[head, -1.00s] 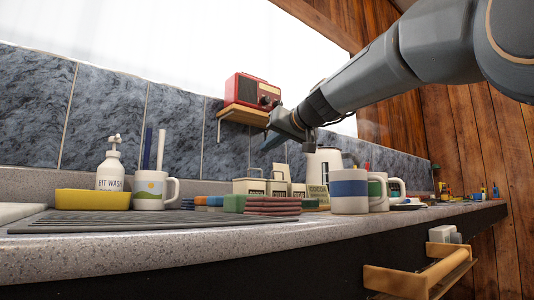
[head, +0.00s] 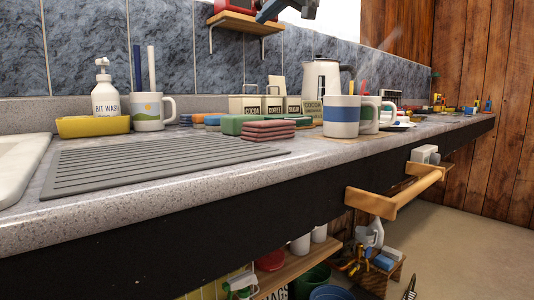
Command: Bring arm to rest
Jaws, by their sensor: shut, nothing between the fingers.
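Only the end of my gripper (head: 267,13) shows, at the top edge of the head view, in front of the wall shelf and the bright window. Its fingers are shut with nothing held. The rest of my arm is out of the picture. My gripper appears above the counter items, touching none that I can see.
The grey counter (head: 150,207) holds a ribbed mat (head: 140,165), a bit wash bottle (head: 105,95), a landscape mug (head: 148,112), stacked sponges (head: 268,130), a blue-banded mug (head: 341,116) and a white kettle (head: 320,80). A wooden rail (head: 405,195) juts from its front. Floor (head: 470,240) lies right.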

